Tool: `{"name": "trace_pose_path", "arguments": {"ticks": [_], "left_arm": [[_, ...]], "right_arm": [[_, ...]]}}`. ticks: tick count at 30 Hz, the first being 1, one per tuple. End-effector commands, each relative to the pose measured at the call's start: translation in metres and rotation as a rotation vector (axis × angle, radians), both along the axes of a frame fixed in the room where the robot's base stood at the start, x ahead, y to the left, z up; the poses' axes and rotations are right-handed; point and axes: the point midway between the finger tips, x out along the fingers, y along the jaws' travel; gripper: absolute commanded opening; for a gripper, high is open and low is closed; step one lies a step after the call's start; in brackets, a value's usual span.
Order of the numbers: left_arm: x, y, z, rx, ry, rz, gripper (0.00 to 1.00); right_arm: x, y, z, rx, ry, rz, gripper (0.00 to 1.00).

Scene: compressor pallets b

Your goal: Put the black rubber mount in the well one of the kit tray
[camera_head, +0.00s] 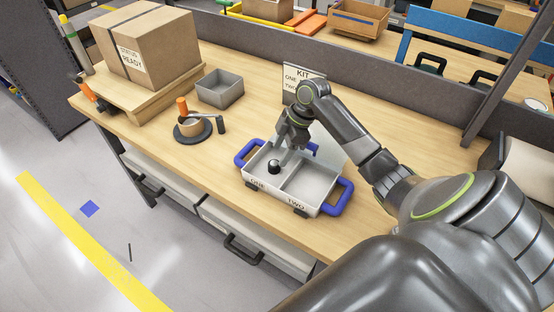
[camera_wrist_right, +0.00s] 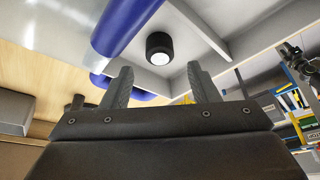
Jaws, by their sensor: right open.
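The kit tray (camera_head: 312,187) is a grey two-well tray with blue handles, labelled ONE on the left and TWO on the right. The black rubber mount (camera_head: 274,168), a small dark cylinder, stands in well one. It also shows in the right wrist view (camera_wrist_right: 159,46), resting on the tray floor with a pale round spot on its end. My right gripper (camera_head: 291,146) is above well one, close behind the mount. In the wrist view its fingers (camera_wrist_right: 160,74) are spread, with the mount beyond the tips and nothing held. My left gripper is not in view.
To the left are an empty grey bin (camera_head: 219,89), a dark round stand (camera_head: 192,132) with an orange-handled item, and a cardboard box (camera_head: 147,45) on a wooden pallet. The bench front edge is close to the tray.

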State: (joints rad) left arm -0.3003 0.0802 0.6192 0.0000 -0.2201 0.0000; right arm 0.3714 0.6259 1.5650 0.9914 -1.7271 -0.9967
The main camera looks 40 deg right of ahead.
Motion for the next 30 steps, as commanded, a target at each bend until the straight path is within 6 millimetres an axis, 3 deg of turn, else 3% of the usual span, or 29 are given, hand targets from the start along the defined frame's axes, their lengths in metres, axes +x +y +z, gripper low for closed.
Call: {"name": "trace_pose_path", "arguments": {"ticks": [6,12,30], "left_arm": [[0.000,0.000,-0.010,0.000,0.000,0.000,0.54],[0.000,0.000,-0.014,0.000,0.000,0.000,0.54],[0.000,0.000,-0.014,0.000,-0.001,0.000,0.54]], "right_arm": [[-0.006,-0.017,0.041,-0.005,-0.004,0.000,0.54],[-0.009,-0.025,0.063,-0.001,-0.002,0.000,0.54],[-0.010,-0.026,0.069,0.001,0.000,0.000,0.54]]}}
